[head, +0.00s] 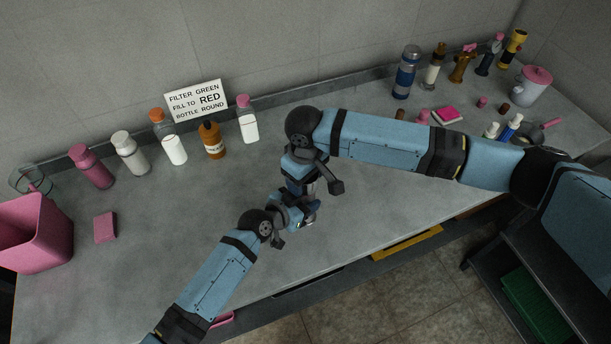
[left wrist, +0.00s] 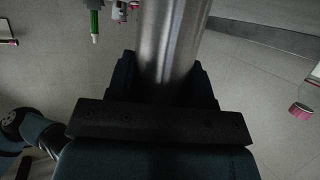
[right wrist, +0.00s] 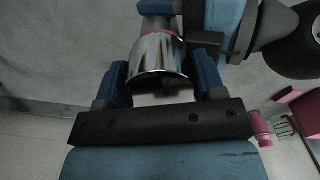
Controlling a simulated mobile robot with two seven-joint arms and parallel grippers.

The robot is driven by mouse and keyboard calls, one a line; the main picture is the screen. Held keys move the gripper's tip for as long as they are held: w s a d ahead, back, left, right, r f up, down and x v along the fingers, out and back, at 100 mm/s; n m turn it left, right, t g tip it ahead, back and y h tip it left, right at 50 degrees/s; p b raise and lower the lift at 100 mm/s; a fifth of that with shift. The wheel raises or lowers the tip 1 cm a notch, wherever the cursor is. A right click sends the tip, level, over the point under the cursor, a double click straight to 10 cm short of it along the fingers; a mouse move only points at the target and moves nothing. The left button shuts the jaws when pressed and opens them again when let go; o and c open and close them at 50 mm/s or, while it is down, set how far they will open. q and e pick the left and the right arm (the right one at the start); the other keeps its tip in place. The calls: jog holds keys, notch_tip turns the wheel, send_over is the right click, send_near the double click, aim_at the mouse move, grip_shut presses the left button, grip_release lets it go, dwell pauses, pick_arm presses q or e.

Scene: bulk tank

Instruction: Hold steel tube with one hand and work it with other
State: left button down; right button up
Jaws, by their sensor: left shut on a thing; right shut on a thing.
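The steel tube shows as a brushed metal cylinder (left wrist: 172,40) in the left wrist view, between the fingers of my left gripper (left wrist: 165,80), which is shut on it. In the right wrist view a shiny steel end (right wrist: 157,55) with a thin pink line at its top sits between the blue fingers of my right gripper (right wrist: 160,82), which is shut on it. In the head view my left gripper (head: 298,215) and right gripper (head: 308,188) meet over the counter, right above left, and mostly hide the tube. I cannot tell whether the steel end is a separate part.
A grey counter (head: 350,222) runs along the wall. A sign (head: 197,100), several bottles, including an orange one (head: 211,140), and a pink bin (head: 35,233) stand left. A blue flask (head: 406,72) and a white lidded pot (head: 532,88) stand right. The counter's front middle is clear.

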jog(key=n, duration=1.3)
jog(key=shift+n, duration=0.3)
jog(key=shift+r, duration=0.25)
jog(key=shift+r, duration=0.9)
jog(key=shift+r, duration=2)
pick_arm(q)
jog(key=shift+c, duration=2.2)
grip_release()
